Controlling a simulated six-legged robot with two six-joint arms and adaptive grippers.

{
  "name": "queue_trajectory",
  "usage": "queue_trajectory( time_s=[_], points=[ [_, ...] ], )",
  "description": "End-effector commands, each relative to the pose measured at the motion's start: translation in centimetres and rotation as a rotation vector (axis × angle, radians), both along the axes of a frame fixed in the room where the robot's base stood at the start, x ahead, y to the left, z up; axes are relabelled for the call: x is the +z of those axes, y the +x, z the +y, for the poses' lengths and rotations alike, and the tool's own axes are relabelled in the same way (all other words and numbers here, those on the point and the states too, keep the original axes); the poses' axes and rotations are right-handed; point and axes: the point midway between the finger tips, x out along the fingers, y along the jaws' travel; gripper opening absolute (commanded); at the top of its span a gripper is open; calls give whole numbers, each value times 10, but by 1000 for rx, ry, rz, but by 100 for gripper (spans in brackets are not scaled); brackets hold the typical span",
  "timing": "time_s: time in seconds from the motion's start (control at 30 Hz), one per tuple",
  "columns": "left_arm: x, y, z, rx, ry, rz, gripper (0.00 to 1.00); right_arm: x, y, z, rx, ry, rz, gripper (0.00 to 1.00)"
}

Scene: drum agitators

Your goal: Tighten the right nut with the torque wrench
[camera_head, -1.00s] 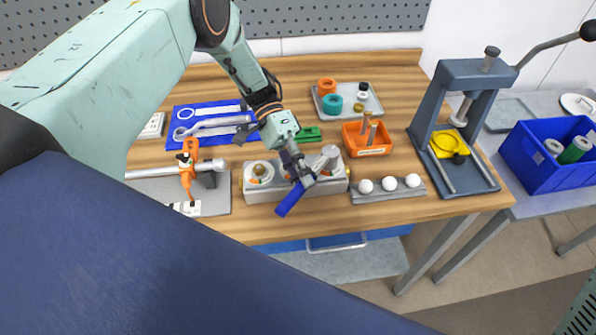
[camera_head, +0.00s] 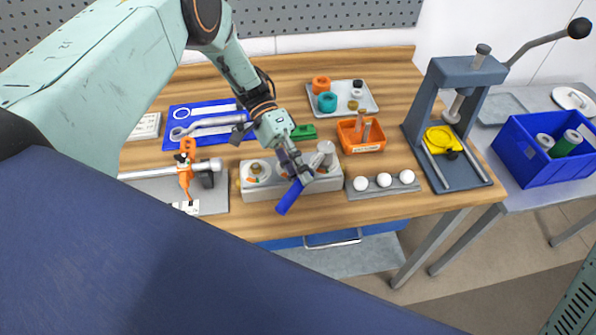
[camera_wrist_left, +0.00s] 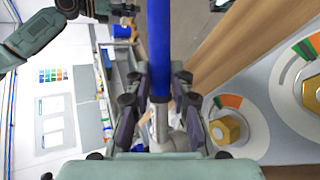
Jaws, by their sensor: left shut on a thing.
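My left gripper (camera_head: 302,176) is shut on the torque wrench, whose blue handle (camera_head: 289,198) sticks out toward the bench's front edge. The handle also runs up the middle of the left wrist view (camera_wrist_left: 159,45). The wrench's grey head end (camera_head: 326,149) is over the right part of the pale block (camera_head: 262,193). The left nut (camera_head: 256,167) shows on the block with a coloured dial. The right nut is hidden in the head view by the gripper and wrench. Two brass nuts with orange-green dials show in the left wrist view, one smaller (camera_wrist_left: 226,130) and one larger (camera_wrist_left: 312,92). I cannot tell whether the wrench is seated.
A blue tool tray (camera_head: 170,140), an orange clamp (camera_head: 186,165) and a green part (camera_head: 304,132) lie around the block. An orange bin (camera_head: 375,148), a rack of white balls (camera_head: 394,188) and a press (camera_head: 412,125) stand to the right.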

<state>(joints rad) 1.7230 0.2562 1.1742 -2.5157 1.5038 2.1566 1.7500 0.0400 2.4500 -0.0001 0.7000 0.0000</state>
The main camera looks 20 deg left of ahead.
Motion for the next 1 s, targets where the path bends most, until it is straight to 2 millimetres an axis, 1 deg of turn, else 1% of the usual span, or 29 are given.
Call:
queue_trajectory(
  time_s=[0.3, 0.7, 1.0],
  points=[
    [1, 0, 0, 0, -1, 0, 0, 0, 0, 0, 0, 0, 0, 40],
    [7, 0, 0, 0, -1, 0, 0, 7, 0, 0, 0, 0, 0, 40],
    [6, 0, 0, -1, -1, 0, 0, 6, 0, 0, 0, 0, 0, 40]
  ],
)
